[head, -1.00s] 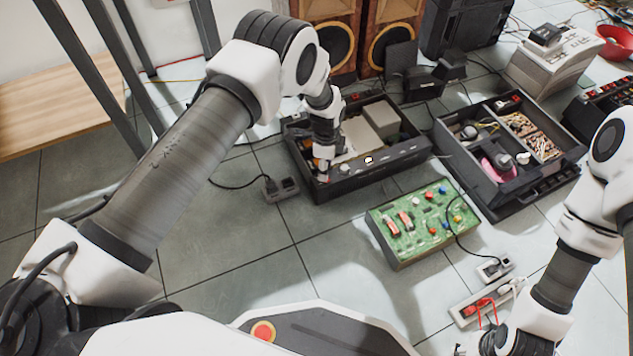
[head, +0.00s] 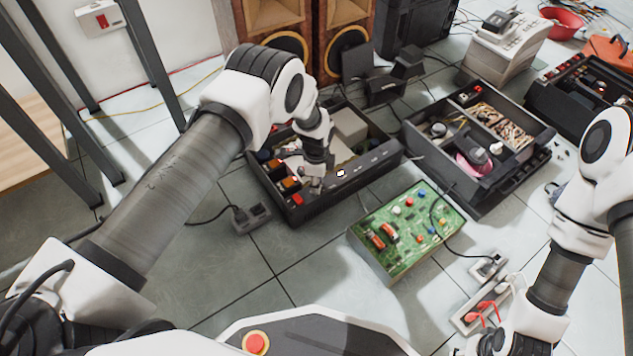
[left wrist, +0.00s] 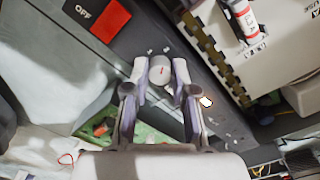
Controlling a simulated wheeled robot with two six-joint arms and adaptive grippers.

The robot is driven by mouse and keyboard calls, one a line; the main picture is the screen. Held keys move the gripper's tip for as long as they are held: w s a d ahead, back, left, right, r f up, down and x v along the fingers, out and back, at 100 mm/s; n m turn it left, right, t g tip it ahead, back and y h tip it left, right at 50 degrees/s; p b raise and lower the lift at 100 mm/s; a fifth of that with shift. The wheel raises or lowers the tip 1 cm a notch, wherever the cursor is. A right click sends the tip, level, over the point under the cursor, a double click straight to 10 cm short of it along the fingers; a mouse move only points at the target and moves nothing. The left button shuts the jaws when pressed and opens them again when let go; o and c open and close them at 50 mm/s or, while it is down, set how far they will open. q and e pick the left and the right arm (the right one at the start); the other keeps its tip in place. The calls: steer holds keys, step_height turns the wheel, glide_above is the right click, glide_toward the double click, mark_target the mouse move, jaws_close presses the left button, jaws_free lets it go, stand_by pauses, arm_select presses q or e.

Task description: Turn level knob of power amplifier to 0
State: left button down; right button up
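The power amplifier (head: 375,161) is a black open box on the floor with its insides showing. My left gripper (head: 314,186) reaches down to its front panel. My right gripper (head: 490,345) is partly cut off at the bottom edge.
A red switch (left wrist: 103,17) marked OFF is beside the knob, and a white lit indicator (left wrist: 206,101) is on its other side. A green circuit board box (head: 372,268) stands in front of the amplifier. Another open black unit (head: 478,205) is to the right. Speakers (head: 345,25) stand behind.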

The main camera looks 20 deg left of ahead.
arm_select(q)
steer(key=shift+n, duration=0.5)
steer(key=n+p, duration=0.1)
steer(key=n, duration=0.2)
steer(key=shift+p, duration=0.3)
steer(key=n, duration=0.5)
steer(key=shift+s+p, duration=0.1)
steer(key=shift+p, duration=0.3)
steer(key=n, duration=0.5)
steer(key=shift+n, duration=0.4)
steer(key=n, duration=0.5)
steer(key=shift+d, duration=0.1)
steer(key=shift+n, duration=0.3)
steer(key=c, duration=0.9)
jaws_free()
steer(key=shift+c, duration=0.2)
